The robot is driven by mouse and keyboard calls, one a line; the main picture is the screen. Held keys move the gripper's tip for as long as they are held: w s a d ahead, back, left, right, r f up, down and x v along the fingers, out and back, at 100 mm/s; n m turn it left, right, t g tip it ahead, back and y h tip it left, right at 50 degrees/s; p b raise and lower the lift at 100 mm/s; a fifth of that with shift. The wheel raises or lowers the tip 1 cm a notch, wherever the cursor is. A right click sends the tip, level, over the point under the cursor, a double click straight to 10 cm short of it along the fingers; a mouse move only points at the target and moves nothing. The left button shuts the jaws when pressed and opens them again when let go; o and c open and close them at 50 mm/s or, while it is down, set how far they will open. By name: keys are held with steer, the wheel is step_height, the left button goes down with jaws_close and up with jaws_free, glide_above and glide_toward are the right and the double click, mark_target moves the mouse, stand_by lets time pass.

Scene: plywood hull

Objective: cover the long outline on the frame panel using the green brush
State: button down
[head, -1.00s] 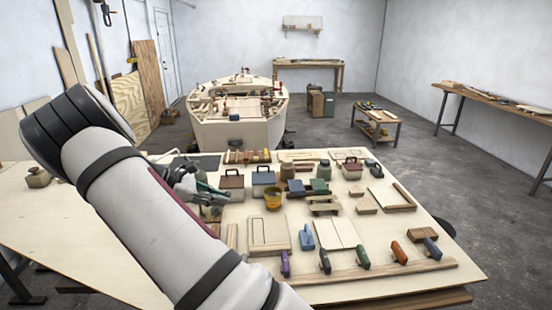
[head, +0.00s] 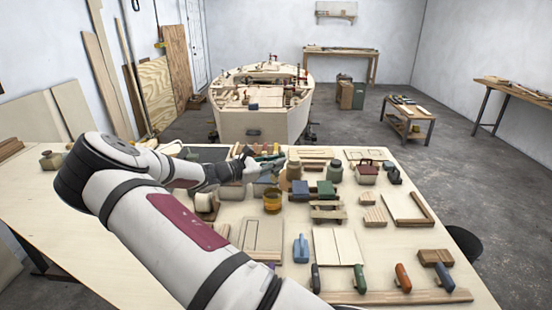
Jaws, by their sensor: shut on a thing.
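My gripper (head: 266,171) is over the back middle of the plywood table, shut on a green-handled tool (head: 268,157) that looks like the green brush. Its bristles are too small to make out. A pale panel (head: 262,236) with a thin dark outline drawn on it lies at the front left, partly hidden by my arm. A second pale panel (head: 338,246) with a line down it lies to its right. Another marked panel (head: 365,156) lies at the back right. I cannot tell for certain which is the frame panel. My gripper is apart from the front panels.
An amber jar (head: 272,203) and brown jar (head: 294,170) stand close to my gripper. Several handled tools, including a green one (head: 360,278), line the front edge. Blocks crowd the middle.

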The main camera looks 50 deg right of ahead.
steer(key=shift+w+f+b, duration=0.15)
steer(key=shift+f+b, duration=0.5)
steer(key=shift+f, duration=2.25)
steer(key=shift+w+f+b, duration=0.1)
steer(key=shift+f+b, duration=0.5)
steer(key=shift+f, duration=2.25)
steer(key=shift+r, duration=0.1)
step_height(320, 180, up, 8)
steer(key=s+p, duration=0.2)
steer(key=p, duration=0.1)
steer(key=shift+s+d+p, duration=0.2)
steer(key=shift+s+p, duration=0.05)
steer(key=shift+p, duration=0.1)
steer(key=shift+r+p, duration=0.4)
steer(key=shift+r, duration=1.55)
